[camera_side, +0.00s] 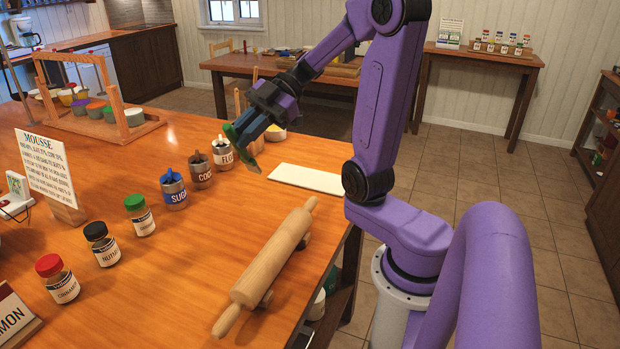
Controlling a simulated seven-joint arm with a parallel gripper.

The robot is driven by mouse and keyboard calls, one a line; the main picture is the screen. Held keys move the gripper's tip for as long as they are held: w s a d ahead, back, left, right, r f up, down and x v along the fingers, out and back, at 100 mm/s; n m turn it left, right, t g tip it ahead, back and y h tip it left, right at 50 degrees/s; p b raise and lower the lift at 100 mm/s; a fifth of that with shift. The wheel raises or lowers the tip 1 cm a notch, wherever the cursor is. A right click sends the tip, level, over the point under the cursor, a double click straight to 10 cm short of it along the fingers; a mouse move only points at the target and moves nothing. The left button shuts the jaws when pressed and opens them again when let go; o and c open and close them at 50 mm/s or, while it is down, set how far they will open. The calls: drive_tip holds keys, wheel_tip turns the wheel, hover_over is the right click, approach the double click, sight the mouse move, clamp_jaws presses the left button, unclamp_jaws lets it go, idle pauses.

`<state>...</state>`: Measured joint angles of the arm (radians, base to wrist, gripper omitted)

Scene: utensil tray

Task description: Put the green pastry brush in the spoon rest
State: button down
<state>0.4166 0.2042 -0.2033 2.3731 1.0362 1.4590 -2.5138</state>
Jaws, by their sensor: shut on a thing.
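The green pastry brush (246,152) is in my gripper (243,131), which is shut on it. The brush is held above the table, tilted, with its pale end pointing down. The fingers cover part of it. A flat white rectangular piece (310,179) lies on the table to the right of and below the brush in the picture. I cannot tell whether it is the spoon rest. A pale yellowish round dish (275,133) shows partly behind my gripper; I cannot tell what it is either.
Canisters marked flour (223,155), cocoa (200,172) and sugar (174,191) stand left of the brush. A rolling pin (268,264) lies near the table's right edge. Spice jars (103,246) and a mousse sign (47,167) stand at left. Bare wood (170,270) lies between.

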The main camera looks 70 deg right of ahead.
drive_tip(key=d+m+t+h, duration=0.5)
drive_tip(key=d+m, duration=0.2)
drive_tip(key=d, duration=0.4)
drive_tip(key=s+d+m+t+h, duration=0.2)
drive_tip(key=s+d+m+h, duration=0.45)
drive_tip(key=s+d, duration=0.2)
drive_tip(key=w+d+f, duration=0.8)
drive_tip(key=w+f, duration=0.2)
drive_tip(key=f, duration=0.3)
drive_tip(key=shift+w+f, duration=0.2)
drive_tip(key=shift+f, duration=0.2)
drive_tip(key=c, duration=1.1)
unclamp_jaws()
